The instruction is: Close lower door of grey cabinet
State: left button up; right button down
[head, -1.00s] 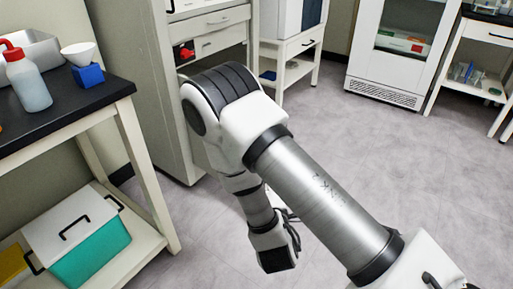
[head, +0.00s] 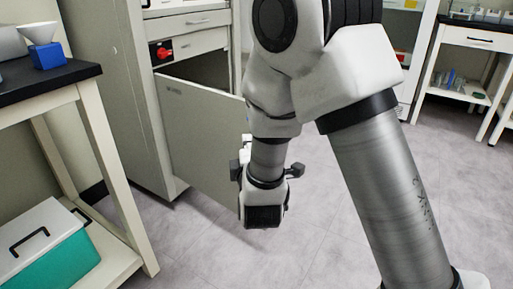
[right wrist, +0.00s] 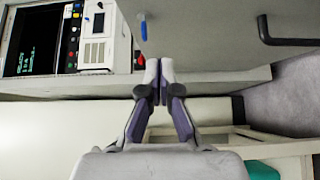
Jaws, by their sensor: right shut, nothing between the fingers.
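The grey cabinet (head: 125,95) stands left of centre in the head view. Its lower door (head: 200,145) is partly open, swung outward from the left side, with a dark gap above its top edge. The door's right edge is hidden behind my right arm. My right gripper (right wrist: 158,72) is shut and empty, its fingertips together in the right wrist view. In the head view its wrist is beside the door's right edge, and the fingers are mostly hidden; I cannot tell whether they touch the door. My left gripper is not in view.
A black-topped table (head: 45,85) stands at the left, with a teal box (head: 65,265) on its lower shelf. A red item (head: 162,53) sits on the cabinet above the door. The grey floor (head: 195,245) in front is clear. Another table (head: 470,40) is at the far right.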

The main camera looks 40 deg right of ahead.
jog(key=w+d+b, duration=0.3)
jog(key=w+d, duration=0.1)
jog(key=d, duration=0.2)
jog(key=shift+w, duration=0.35)
